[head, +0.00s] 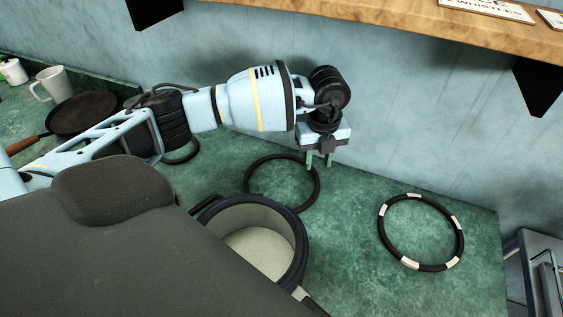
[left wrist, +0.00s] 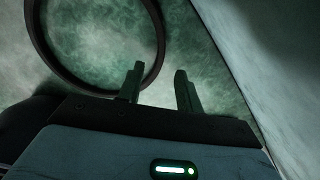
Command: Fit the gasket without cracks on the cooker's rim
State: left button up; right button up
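A plain black ring gasket (head: 317,190) lies flat on the green counter; no cracks can be made out on it. A second black ring (head: 381,228) with several pale patches lies to the right. A third dark ring (head: 194,154) shows partly behind my left arm. The cooker (head: 302,238) is an open pot with a dark rim, partly hidden by my body. My left gripper (head: 319,159) is open and empty above the far right side of the plain ring. In the left wrist view, the ring (left wrist: 159,35) passes close to one finger of the gripper (left wrist: 158,78). My right gripper is out of view.
A dark pan (head: 80,114), a white mug (head: 52,83) and a small white pot (head: 13,72) stand at the far left. A wooden shelf (head: 400,12) with dark brackets overhangs the back wall. The counter between the plain and patched rings is clear.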

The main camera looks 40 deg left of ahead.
aim_at(316, 174)
pick_arm(q)
notch_tip(316, 174, down, 4)
jog(key=shift+r, duration=0.1)
grip_shut()
jog(key=shift+r, duration=0.1)
dwell(0.4)
